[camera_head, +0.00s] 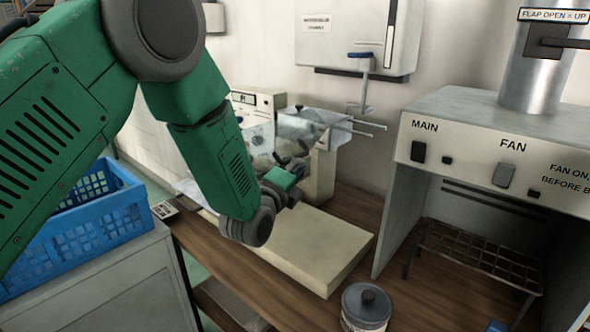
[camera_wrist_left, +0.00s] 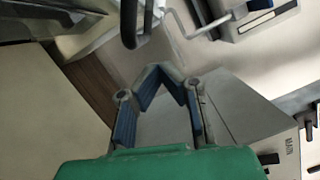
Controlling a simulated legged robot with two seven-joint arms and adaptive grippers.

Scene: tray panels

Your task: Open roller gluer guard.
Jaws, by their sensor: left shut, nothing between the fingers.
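The roller gluer (camera_head: 318,172) is a pale machine on the bench behind a flat cream slab. Its guard (camera_head: 312,126) looks like a clear, grey-edged cover on top, with thin metal rods sticking out to the right. The guard appears lowered, though my arm hides part of the machine. My left gripper (camera_head: 296,160) is in front of the gluer, close to the guard; I cannot tell whether they touch. In the left wrist view its blue-padded fingers (camera_wrist_left: 161,72) meet at the tips and hold nothing. A dark curved bar (camera_wrist_left: 130,25) lies just beyond them. My right gripper is not visible.
A wall dispenser (camera_head: 357,30) with a blue-topped lever (camera_head: 361,55) hangs behind the gluer. A fan hood (camera_head: 480,135) over a wire rack (camera_head: 478,262) stands right. A lidded grey pot (camera_head: 366,306) sits in front. A blue crate (camera_head: 105,222) is left.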

